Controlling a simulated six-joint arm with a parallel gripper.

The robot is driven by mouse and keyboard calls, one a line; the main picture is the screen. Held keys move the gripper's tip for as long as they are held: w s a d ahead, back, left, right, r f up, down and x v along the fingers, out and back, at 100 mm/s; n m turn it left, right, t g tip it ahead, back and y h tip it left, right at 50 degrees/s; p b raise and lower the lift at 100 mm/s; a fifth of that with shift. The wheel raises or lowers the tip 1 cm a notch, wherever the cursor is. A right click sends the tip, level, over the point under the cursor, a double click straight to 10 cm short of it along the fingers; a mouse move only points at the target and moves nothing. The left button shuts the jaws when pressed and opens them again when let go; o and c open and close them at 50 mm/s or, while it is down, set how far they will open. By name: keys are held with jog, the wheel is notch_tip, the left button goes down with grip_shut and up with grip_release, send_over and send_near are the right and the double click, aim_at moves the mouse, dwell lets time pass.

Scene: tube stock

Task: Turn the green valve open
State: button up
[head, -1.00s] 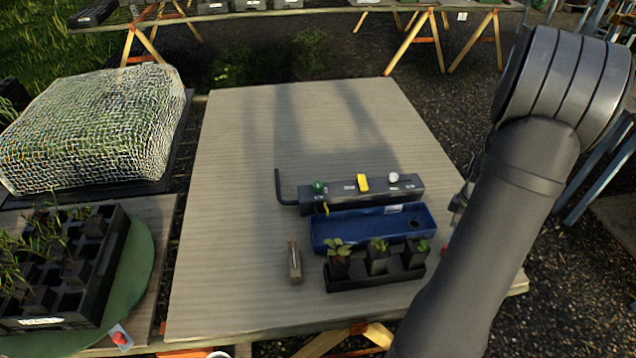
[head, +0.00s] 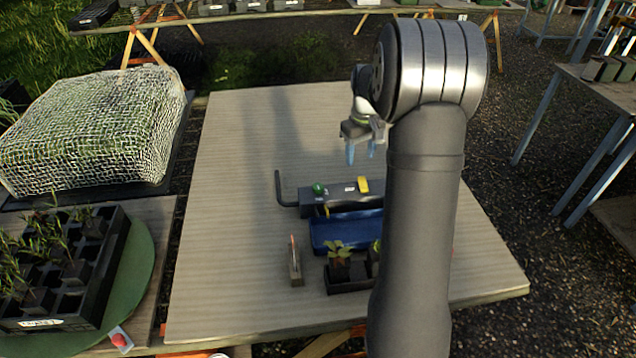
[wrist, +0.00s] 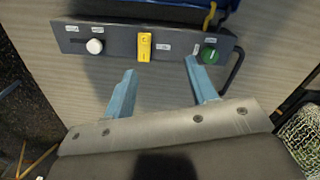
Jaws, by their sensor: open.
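The green valve (head: 319,188) is a small round knob at the left end of a dark grey panel box (head: 340,196) on the table in the head view. In the wrist view the green valve (wrist: 209,54) is at the upper right of the panel, with a white mark across its face. My gripper (head: 360,158) is open and empty, above the table behind the panel. In the wrist view my gripper's (wrist: 160,78) blue fingers point toward the panel. The right finger's tip is near the green valve in the picture; I cannot tell the gap.
A yellow lever (wrist: 145,46) and a white knob (wrist: 94,46) share the panel. A black bent pipe (head: 281,190) leaves its left end. A blue tray (head: 328,234), potted seedlings (head: 338,262) and a small upright block (head: 295,262) stand in front. The table's left side is clear.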

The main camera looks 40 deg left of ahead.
notch_tip(320, 180, up, 5)
jog(key=m, duration=0.2)
send_over(318, 186)
notch_tip(318, 186, down, 18)
jog(key=shift+r, duration=0.1)
jog(key=shift+c, duration=0.4)
jog(key=c, duration=0.9)
